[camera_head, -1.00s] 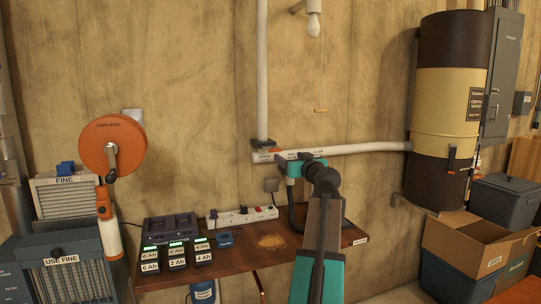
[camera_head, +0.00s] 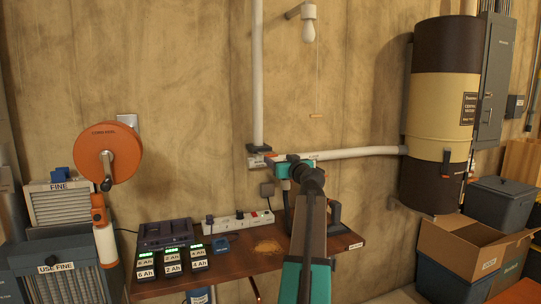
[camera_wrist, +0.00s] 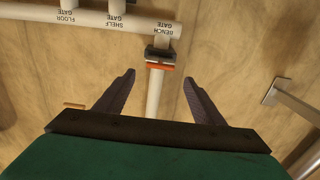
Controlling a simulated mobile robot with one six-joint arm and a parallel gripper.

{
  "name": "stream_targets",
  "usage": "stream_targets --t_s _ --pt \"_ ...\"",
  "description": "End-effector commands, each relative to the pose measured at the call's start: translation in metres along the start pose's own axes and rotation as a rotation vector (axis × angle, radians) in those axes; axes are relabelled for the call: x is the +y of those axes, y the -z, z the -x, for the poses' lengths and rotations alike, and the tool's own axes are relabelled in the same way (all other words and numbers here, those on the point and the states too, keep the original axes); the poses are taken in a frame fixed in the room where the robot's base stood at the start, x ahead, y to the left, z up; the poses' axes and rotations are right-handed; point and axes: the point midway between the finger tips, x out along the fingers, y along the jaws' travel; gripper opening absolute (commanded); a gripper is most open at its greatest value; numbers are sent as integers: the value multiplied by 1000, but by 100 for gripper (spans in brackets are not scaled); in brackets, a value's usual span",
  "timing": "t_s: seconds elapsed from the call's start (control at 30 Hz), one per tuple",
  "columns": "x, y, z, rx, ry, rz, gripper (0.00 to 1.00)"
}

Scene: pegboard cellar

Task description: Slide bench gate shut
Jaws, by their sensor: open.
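The bench gate (camera_wrist: 160,55) shows in the wrist view as a dark collar on a white pipe, with an upside-down BENCH GATE label beside it. An orange slide piece (camera_wrist: 160,67) crosses the pipe at the collar. In the head view the gate's dark collar (camera_head: 259,148) sits at the foot of the vertical pipe, just left of my gripper. My gripper (camera_wrist: 159,78) is open and empty. Its two fingers lie on either side of the pipe in the wrist view, with the orange piece beyond and between the tips; I see no contact.
SHELF GATE and FLOOR GATE labels mark neighbouring branches on the horizontal pipe (camera_wrist: 60,15). A pull cord with a wooden handle (camera_head: 316,116) hangs right of the gate. Below, a bench (camera_head: 235,262) holds chargers and a power strip (camera_head: 240,219). A large canister (camera_head: 440,110) stands right.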

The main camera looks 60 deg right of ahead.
Motion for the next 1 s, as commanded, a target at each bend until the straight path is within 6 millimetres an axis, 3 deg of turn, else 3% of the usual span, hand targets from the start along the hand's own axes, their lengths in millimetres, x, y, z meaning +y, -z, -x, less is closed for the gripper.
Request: stream_targets --t_s 0.6,1.0 --pt "0 2 -70 0 1 0 62" --pt "-2 0 -86 0 2 0 62"
